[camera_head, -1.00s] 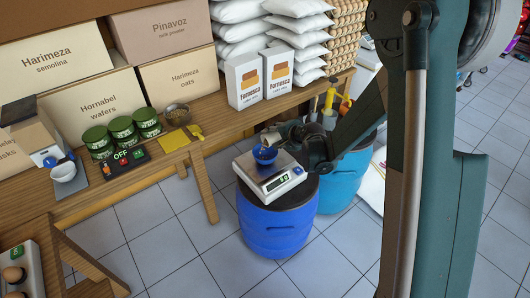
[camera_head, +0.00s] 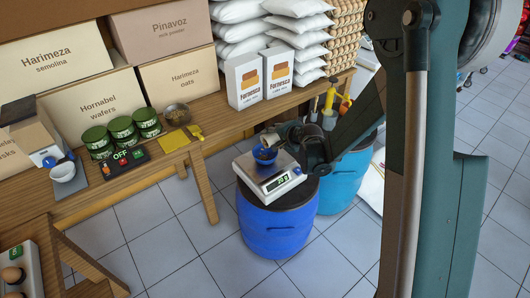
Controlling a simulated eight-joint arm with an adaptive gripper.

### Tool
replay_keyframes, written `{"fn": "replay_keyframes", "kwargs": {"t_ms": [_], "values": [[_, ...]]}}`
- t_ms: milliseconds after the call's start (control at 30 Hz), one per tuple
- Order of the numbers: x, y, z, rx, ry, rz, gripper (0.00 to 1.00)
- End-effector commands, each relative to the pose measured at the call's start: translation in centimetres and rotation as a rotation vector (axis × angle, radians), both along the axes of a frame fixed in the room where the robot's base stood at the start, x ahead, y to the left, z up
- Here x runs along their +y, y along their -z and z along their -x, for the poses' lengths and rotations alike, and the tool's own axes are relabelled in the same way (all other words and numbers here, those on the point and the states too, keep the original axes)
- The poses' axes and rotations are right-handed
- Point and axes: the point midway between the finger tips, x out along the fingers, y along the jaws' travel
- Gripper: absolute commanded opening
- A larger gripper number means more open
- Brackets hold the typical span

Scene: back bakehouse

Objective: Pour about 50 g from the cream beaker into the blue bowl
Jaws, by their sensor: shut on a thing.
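The cream beaker (camera_head: 270,139) is tipped over, its mouth pointing left and down, just above the blue bowl (camera_head: 265,157). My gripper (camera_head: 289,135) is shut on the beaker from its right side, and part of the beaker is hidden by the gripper. The blue bowl sits on a white scale (camera_head: 250,180). A falling stream and the bowl's contents cannot be made out clearly.
The scale stands on a blue barrel (camera_head: 275,232), with a lighter blue barrel (camera_head: 342,185) right behind it. A wooden bench (camera_head: 205,155) with cartons, green tins (camera_head: 122,130) and a metal bowl (camera_head: 177,114) runs along the left. The tiled floor in front is clear.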

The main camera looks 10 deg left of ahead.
Motion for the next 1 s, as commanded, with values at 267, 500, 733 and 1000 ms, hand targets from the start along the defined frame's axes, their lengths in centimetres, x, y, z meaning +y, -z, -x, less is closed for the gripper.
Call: {"fn": "replay_keyframes", "kwargs": {"t_ms": [267, 500, 733, 1000], "values": [[-0.01, -0.04, 0.05, -0.009, 0.0, 0.009, 0.21], [0.07, -0.09, 0.03, -0.016, 0.0, 0.016, 0.21], [0.03, -0.13, 0.11, -0.023, 0.001, 0.021, 0.21], [0.1, -0.19, 0.15, -0.033, 0.001, 0.032, 0.21]]}}
